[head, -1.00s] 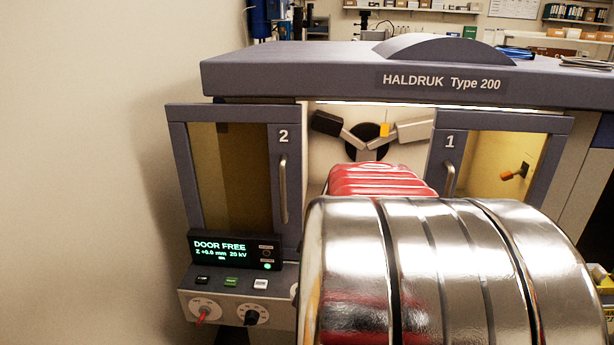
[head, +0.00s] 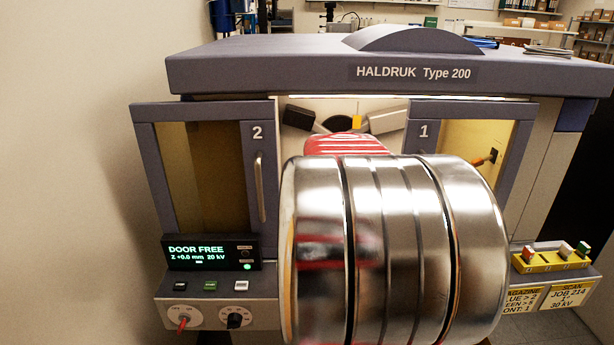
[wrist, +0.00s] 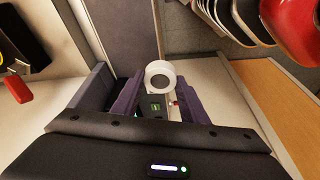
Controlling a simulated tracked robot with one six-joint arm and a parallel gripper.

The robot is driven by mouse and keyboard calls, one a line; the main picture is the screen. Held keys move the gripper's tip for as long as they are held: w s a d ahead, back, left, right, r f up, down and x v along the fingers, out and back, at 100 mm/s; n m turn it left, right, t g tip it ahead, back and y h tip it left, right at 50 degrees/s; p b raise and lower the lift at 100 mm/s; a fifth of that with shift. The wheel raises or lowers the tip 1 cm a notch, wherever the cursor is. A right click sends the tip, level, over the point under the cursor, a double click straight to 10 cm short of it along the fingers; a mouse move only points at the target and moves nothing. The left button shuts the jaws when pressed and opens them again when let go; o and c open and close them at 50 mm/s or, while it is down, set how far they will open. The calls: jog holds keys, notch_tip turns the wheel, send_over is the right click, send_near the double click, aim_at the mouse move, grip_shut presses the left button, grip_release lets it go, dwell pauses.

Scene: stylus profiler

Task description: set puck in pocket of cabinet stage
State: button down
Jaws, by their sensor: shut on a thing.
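In the wrist view my gripper (wrist: 158,88) is shut on a white round puck (wrist: 151,71) with a grey centre, held between the dark purple fingertips. In the head view my own arm hides the gripper and the puck. The grey-blue cabinet (head: 270,75), marked HALDRUK Type 200, stands ahead. Door 2 (head: 259,215) is at the left and door 1 (head: 424,112) at the right, with a lit opening between them. The stage and its pocket cannot be made out; my arm covers the lower opening.
Inside the opening, grey heads (head: 387,120) flank a black disc. A panel with a lit display (head: 210,252) reading DOOR FREE, buttons and knobs sits at the lower left. A yellow rack (head: 548,262) with coloured pieces stands at the right. Bare wall is at the left.

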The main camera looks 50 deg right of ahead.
jog(key=w+d+m+h, duration=0.1)
jog(key=w+d+m, duration=0.3)
jog(key=d, duration=0.6)
jog(key=w+d+r+m+h, duration=0.1)
jog(key=w+d+m, duration=0.3)
jog(key=d, duration=0.6)
jog(key=w+d+r+m+h, duration=0.1)
jog(key=w+d+m, duration=0.2)
jog(key=d, duration=0.7)
jog(key=shift+w+d+r+m, duration=0.15)
jog(key=shift+w+d+m, duration=0.25)
jog(key=shift+w, duration=0.2)
jog(key=shift+w+r+m+g+h, duration=0.2)
jog(key=shift+w+m, duration=0.15)
jog(key=shift+m, duration=0.25)
jog(key=shift+w+r+m+g+h, duration=0.1)
jog(key=shift+w+m+h, duration=0.1)
jog(key=shift+w+m, duration=0.3)
jog(key=m, duration=0.2)
jog(key=w+d+m, duration=0.1)
jog(key=shift+r+m+g+h, duration=0.3)
jog(key=shift+r+m, duration=0.05)
jog(key=shift+m, duration=0.05)
jog(key=shift+w+a+r+m, duration=0.4)
jog(key=shift+a+m, duration=0.2)
jog(key=shift+m, duration=0.2)
jog(key=shift+f+g, duration=0.15)
jog(key=shift+g, duration=0.15)
jog(key=shift+f, duration=2.4)
